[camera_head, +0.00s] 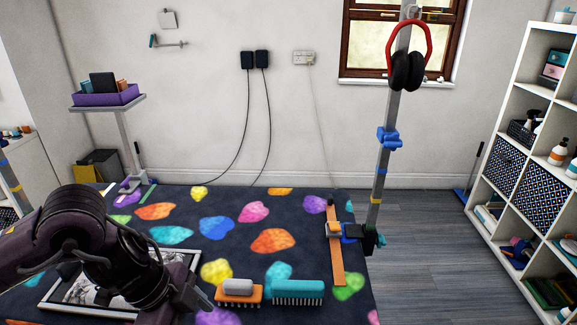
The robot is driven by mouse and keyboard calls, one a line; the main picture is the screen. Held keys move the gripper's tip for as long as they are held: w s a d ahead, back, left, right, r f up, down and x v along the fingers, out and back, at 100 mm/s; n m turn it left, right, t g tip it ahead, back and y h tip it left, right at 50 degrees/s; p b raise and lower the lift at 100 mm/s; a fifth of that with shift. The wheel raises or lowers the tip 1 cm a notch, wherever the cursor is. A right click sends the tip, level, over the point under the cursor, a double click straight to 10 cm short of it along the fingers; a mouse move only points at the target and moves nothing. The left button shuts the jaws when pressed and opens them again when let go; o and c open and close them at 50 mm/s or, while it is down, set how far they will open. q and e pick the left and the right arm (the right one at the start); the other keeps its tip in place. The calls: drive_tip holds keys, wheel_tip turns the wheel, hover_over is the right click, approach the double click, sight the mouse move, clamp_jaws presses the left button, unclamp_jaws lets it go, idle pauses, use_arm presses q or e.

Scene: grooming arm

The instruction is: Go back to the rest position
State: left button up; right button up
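My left arm comes in from the left edge, dark and bulky, low over the table. Its gripper (203,299) is at the lower left, just left of the orange brush (238,293); its fingers are too small and hidden to tell open from shut. My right gripper is not in view. The grooming arm (380,170) is a grey post standing at the table's right edge, with a blue clamp (389,138) on it. A red loop with dark pads (408,60) hangs near its top. An orange bar (336,255) lies at its foot.
The table's dark mat (300,215) has bright coloured patches. A teal brush (296,288) lies beside the orange brush. A framed picture (58,293) lies partly under my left arm. White shelves (530,60) stand at right. The mat's middle is clear.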

use_arm(q)
drive_tip(key=w+d+r+n+t+h, duration=0.1)
drive_tip(key=d+t+h, duration=0.25)
drive_tip(key=d, duration=0.55)
drive_tip(key=w+d+r+t+h, duration=0.2)
drive_tip(key=d+t, duration=0.2)
drive_tip(key=d, duration=0.5)
drive_tip(key=a+f+n+t+y, duration=0.1)
drive_tip(key=a+f+n+y, duration=0.55)
drive_tip(key=a+n, duration=0.45)
drive_tip(key=s+a+f+n+g+y, duration=0.35)
drive_tip(key=s+a+f+g, duration=0.25)
drive_tip(key=s+a+f, duration=0.35)
drive_tip(key=s+a+f+g, duration=0.1)
drive_tip(key=s+f, duration=0.1)
drive_tip(key=f, duration=1.3)
drive_tip(key=s+f, duration=0.2)
drive_tip(key=f, duration=1.3)
drive_tip(key=s+a+f, duration=0.2)
drive_tip(key=s+f, duration=0.6)
drive_tip(key=s, duration=0.1)
drive_tip(key=s+a+f+g, duration=0.1)
drive_tip(key=s+f, duration=0.8)
drive_tip(key=s, duration=0.1)
drive_tip(key=shift+a+f+n, duration=0.3)
drive_tip(key=shift+a+n, duration=0.05)
drive_tip(key=shift+a, duration=0.05)
